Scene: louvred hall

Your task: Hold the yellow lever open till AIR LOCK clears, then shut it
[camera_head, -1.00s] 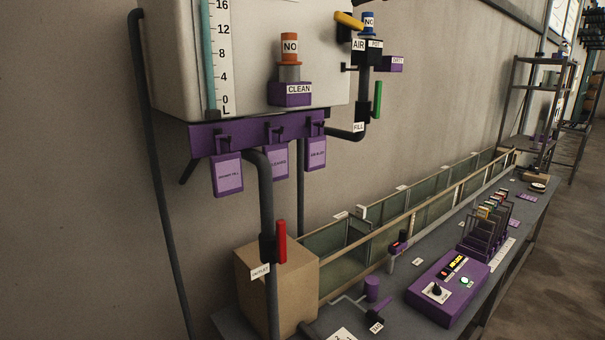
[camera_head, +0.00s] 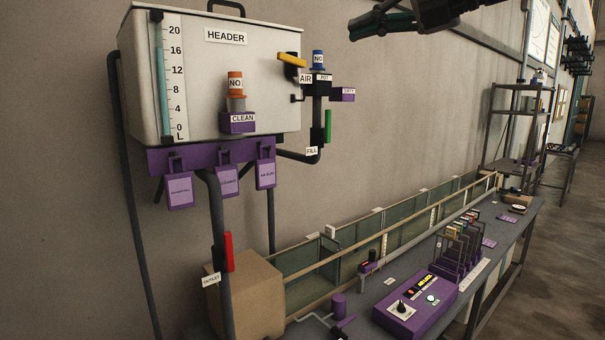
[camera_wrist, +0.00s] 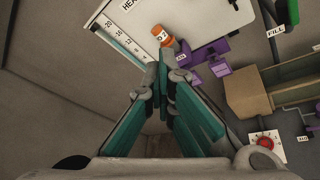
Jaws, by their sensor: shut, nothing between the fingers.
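The yellow lever (camera_head: 291,59) sits on a black valve body just right of the header tank, above a label reading AIR (camera_head: 305,79). It lies nearly sideways, tilting slightly down to the right. The purple control box (camera_head: 405,310) on the bench has a display (camera_head: 427,285) with lit yellow text that appears to read AIR LOCK. My gripper (camera_head: 385,22) is at the top of the head view, right of the lever and apart from it. In the wrist view my gripper (camera_wrist: 160,75) has its teal fingers together and empty. I cannot make out the lever there.
The white header tank (camera_head: 215,75) has a level scale and an orange knob (camera_head: 235,83). A cardboard box (camera_head: 250,295) and long glass trough (camera_head: 350,255) stand below.

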